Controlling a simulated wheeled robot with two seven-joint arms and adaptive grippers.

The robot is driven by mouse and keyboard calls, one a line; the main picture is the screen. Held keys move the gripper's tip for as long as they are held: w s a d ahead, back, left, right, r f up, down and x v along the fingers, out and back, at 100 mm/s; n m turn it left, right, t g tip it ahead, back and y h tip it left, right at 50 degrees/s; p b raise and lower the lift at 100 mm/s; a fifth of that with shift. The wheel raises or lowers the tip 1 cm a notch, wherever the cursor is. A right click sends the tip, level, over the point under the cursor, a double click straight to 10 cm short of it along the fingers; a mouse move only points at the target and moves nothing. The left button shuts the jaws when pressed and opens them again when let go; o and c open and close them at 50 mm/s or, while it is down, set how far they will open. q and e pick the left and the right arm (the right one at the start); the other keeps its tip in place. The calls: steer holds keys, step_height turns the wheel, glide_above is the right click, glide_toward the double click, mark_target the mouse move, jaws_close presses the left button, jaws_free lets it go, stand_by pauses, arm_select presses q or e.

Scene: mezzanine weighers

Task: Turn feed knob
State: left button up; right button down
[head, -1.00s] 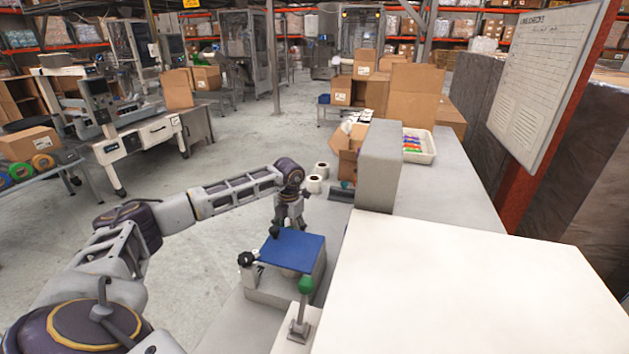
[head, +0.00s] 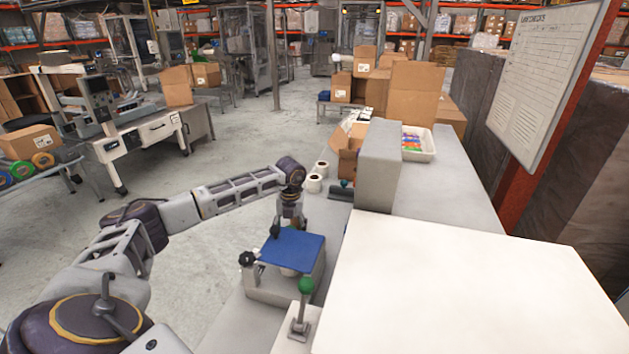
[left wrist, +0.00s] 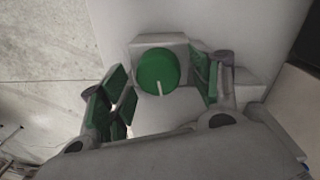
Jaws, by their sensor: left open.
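A round green knob (left wrist: 158,70) with a white pointer line sits on a pale grey housing in the left wrist view. Its line points down and slightly right in that view. My left gripper (left wrist: 160,92) is open, with green-padded fingers on either side of the knob and visible gaps between pads and knob. In the head view my left gripper (head: 288,224) points down just behind the blue plate (head: 292,250) of a small grey device; I cannot make out the knob there. My right gripper is not in view.
A lever with a green ball (head: 306,286) stands in front of the blue plate, and a black knob (head: 247,259) is at its left. A grey block (head: 378,168), white rolls (head: 315,183) and an open carton (head: 348,150) lie beyond. A large white surface (head: 470,300) fills the right.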

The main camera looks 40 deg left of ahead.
arm_select(q)
steer(key=shift+w+n+p, duration=0.1)
steer(key=shift+n+p, duration=0.55)
steer(key=shift+n, duration=2.35)
steer(key=shift+w+n+h+p, duration=0.1)
steer(key=shift+n+h+p, duration=0.3)
steer(key=shift+n, duration=2.3)
steer(key=shift+n+p, duration=0.3)
steer(key=shift+n, duration=2.1)
steer(key=shift+w+a+n, duration=0.1)
steer(key=shift+n, duration=2.6)
steer(key=shift+r, duration=0.35)
step_height(320, 180, up, 13)
steer(key=b, duration=0.2)
steer(key=w+d+r+m+t+h, duration=0.2)
steer(key=w+d+m+t+h, duration=0.1)
steer(key=w+m, duration=0.5)
steer(key=shift+w+d+m+t, duration=0.25)
steer(key=shift+d+m+t, duration=0.35)
steer(key=shift+m, duration=0.8)
